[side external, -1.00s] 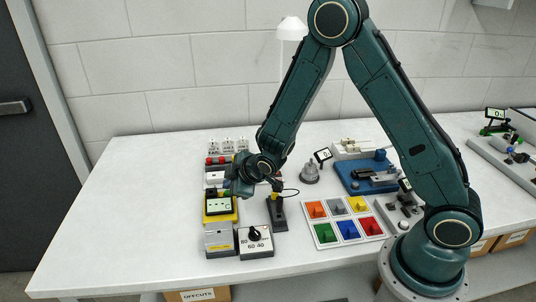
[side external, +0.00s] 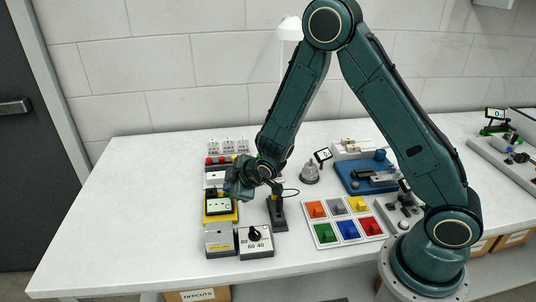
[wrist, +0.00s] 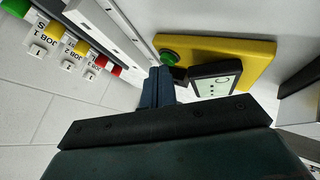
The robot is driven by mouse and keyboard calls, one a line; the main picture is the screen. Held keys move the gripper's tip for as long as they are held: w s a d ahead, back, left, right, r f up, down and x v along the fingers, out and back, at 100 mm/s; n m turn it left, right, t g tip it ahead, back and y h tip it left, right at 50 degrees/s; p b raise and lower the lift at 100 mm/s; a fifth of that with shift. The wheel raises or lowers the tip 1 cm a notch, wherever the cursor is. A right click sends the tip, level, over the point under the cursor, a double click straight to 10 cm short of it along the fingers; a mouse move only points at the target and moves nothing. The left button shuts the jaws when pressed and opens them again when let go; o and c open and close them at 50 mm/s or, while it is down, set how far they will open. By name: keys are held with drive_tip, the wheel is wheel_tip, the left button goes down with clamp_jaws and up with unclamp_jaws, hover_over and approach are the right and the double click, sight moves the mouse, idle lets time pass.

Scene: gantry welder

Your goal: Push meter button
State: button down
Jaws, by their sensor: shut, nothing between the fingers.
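The meter is a yellow block (wrist: 255,47) with a dark-framed display (wrist: 215,82) and a green round button (wrist: 172,57) at one end. In the side external view the yellow meter (side external: 234,217) and its lit display (side external: 218,205) lie on the bench just below my wrist. My gripper (wrist: 160,72) is shut and empty. In the wrist view its blue-grey fingertips are close beside the green button and partly overlap its lower edge; I cannot tell whether they touch. In the side view my gripper (side external: 240,188) hides the button.
A dial box (side external: 256,243) and grey box (side external: 219,242) stand in front of the meter. A black post-like device (side external: 278,213) with a cable stands right of it. Labelled job switches (wrist: 65,50) are at upper left in the wrist view. The bench's left side is clear.

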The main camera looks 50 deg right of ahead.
idle(0.5)
drive_tip(key=shift+r, duration=0.55)
drive_tip(key=shift+r, duration=0.15)
wheel_tip(320, 180, up, 6)
drive_tip(key=shift+f, duration=0.15)
idle(0.6)
idle(0.3)
drive_tip(key=s+d+r+m+g, duration=0.2)
drive_tip(key=s+r+m, duration=0.3)
drive_tip(key=s+r, duration=0.9)
drive_tip(key=s+r+m+g, duration=0.1)
drive_tip(key=s+r+m, duration=0.2)
drive_tip(key=s, duration=1.4)
drive_tip(key=shift+s+d+r+g, duration=0.15)
drive_tip(key=shift+s+r+g, duration=0.15)
drive_tip(key=shift+s, duration=0.1)
